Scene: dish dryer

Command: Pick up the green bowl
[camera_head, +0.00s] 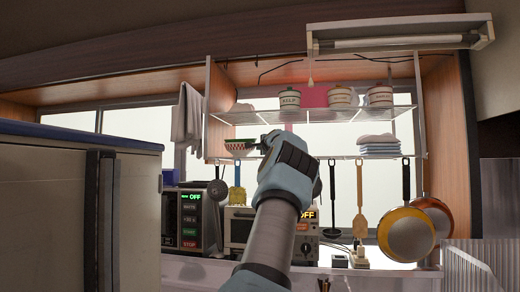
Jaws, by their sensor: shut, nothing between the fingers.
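The green bowl (240,142) shows as a green rim at the left end of the lower shelf of the hanging rack, with a red and white patterned bowl shape just below it. It is small in the picture, and I cannot tell whether these are one bowl or two stacked. My gripper (264,143) is raised in front of the rack, just right of the bowl. It is shut with nothing in it. My wrist hides part of the lower shelf, and I cannot tell whether the fingertips touch the bowl.
The upper shelf (300,116) holds several lidded pots. Folded blue cloths (379,145) lie at the lower right. Utensils and a pan (405,233) hang below. A microwave (190,219) and a toaster oven (238,229) stand behind my arm. A fridge (60,215) fills the left.

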